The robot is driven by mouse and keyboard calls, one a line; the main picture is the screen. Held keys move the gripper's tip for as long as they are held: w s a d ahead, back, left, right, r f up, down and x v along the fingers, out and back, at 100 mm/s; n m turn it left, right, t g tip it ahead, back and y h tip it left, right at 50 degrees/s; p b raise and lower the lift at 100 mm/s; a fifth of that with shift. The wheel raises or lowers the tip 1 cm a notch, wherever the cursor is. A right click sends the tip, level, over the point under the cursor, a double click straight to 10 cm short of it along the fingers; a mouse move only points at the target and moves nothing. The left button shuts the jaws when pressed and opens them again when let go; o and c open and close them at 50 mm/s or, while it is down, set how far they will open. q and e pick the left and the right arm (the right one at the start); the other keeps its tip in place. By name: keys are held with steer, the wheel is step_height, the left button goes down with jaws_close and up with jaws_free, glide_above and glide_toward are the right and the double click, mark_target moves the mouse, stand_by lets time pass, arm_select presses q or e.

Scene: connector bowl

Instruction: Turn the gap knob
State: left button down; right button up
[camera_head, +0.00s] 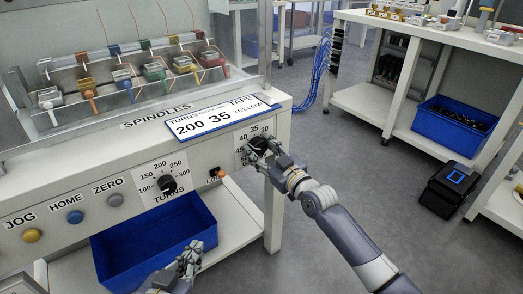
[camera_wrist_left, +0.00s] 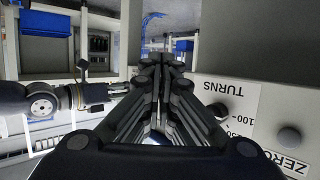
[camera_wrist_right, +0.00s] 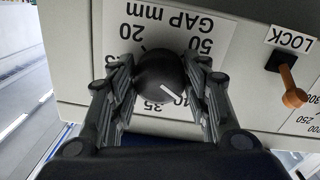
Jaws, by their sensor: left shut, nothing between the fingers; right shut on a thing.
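The gap knob (camera_wrist_right: 160,78) is a round black knob with a white pointer line, on a white dial plate (camera_wrist_right: 190,28) marked "GAP mm". In the right wrist view the plate appears upside down, and the pointer lies near the 40 and 35 marks. My right gripper (camera_wrist_right: 162,85) is shut on the knob, one finger on each side. In the head view the right gripper (camera_head: 268,155) covers most of the knob. My left gripper (camera_head: 190,262) is shut and empty, low in front of the blue bin; its closed fingers show in the left wrist view (camera_wrist_left: 160,75).
The turns knob (camera_head: 168,184) and the orange lock lever (camera_head: 216,176) are on the same panel, left of the gap dial. A card (camera_head: 215,120) reads turns 200, 35, tape yellow. A blue bin (camera_head: 140,240) sits below the panel.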

steer(key=m+p, duration=0.1)
steer(key=m, duration=0.5)
steer(key=shift+m+p, duration=0.3)
steer(key=shift+p, duration=0.1)
steer(key=shift+m, duration=0.4)
steer(key=m, duration=0.3)
steer(key=shift+m, duration=0.3)
steer(key=m, duration=0.3)
steer(key=shift+m+g+p, duration=0.3)
steer(key=shift+g+p, duration=0.1)
steer(key=m, duration=0.3)
steer(key=shift+p, duration=0.3)
arm_select(q)
steer(key=s+a+f+g+y, duration=0.1)
steer(key=s+a+f+g, duration=0.1)
steer(key=s+f+g, duration=0.3)
steer(key=s+a+f+g+y, duration=0.1)
steer(key=s+a+f+g, duration=0.2)
steer(key=s, duration=0.7)
steer(key=shift+s+a+f+n+g+y, duration=0.35)
steer(key=shift+f+g, duration=0.55)
steer(key=shift+f, duration=0.35)
arm_select(e)
steer(key=shift+m, duration=1.3)
